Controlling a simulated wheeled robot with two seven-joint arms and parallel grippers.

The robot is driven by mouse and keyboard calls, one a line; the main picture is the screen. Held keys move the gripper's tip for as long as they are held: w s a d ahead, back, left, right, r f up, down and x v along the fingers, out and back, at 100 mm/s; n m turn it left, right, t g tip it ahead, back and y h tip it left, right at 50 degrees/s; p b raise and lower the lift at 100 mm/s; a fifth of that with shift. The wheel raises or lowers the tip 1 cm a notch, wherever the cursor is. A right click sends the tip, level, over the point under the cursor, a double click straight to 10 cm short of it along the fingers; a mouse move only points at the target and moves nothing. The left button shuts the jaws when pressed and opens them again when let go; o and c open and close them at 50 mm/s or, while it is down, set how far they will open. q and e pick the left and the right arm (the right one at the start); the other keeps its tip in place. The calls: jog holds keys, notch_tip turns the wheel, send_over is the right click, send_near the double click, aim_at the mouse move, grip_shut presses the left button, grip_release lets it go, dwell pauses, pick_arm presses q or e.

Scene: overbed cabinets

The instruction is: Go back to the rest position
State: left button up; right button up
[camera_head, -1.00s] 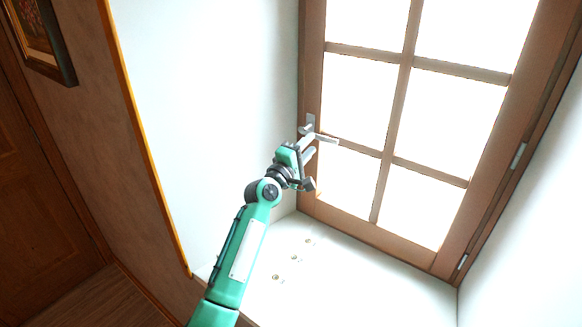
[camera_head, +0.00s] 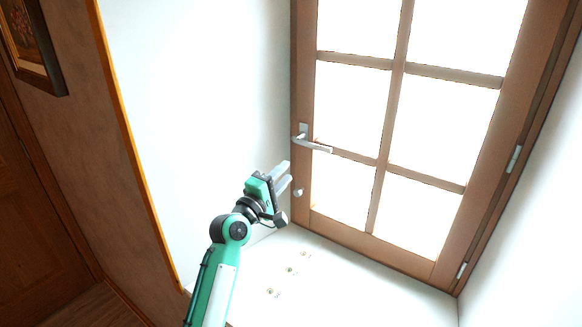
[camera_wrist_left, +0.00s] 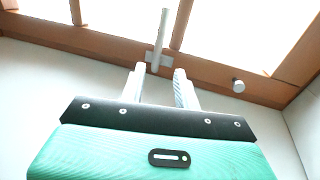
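My left gripper (camera_head: 286,175) is in the head view, below and left of the window handle, apart from it. Its two fingers stand apart with nothing between them, as the left wrist view (camera_wrist_left: 160,85) also shows. The silver handle (camera_head: 314,144) sits level on the left side of the wooden window frame. In the left wrist view the handle (camera_wrist_left: 158,42) lies beyond the fingertips. My right gripper is in neither view.
The brown window (camera_head: 303,60) with several panes stands in a white recess. A small round knob (camera_head: 298,192) is below the handle. Three small round fittings lie on the white sill (camera_head: 340,285). A white wall (camera_head: 190,110) is to the left. A framed picture (camera_head: 35,50) hangs at upper left.

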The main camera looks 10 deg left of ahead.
pick_arm(q)
jog(key=s+f+m+g+y, duration=0.3)
jog(key=s+f+m+g, duration=0.65)
jog(key=s+f, duration=1.25)
jog(key=s+a+f+m+g+y, duration=0.1)
jog(key=s+a+f+m+g, duration=0.1)
jog(key=s, duration=0.5)
jog(key=s+a+f+m+g+y, duration=0.2)
jog(key=s+f, duration=0.1)
jog(key=s, duration=0.4)
jog(key=s+a+f+m+g+y, duration=0.1)
jog(key=s+a+f+m+g, duration=0.1)
jog(key=s, duration=0.5)
notch_tip(320, 180, down, 31)
jog(key=g, duration=0.1)
jog(key=s+a+f+g+b, duration=0.1)
jog(key=s+a+f, duration=0.2)
jog(key=s+f, duration=1.7)
jog(key=shift+s+f+m+y, duration=0.15)
jog(key=shift+f+m+y, duration=0.2)
jog(key=shift+f, duration=0.25)
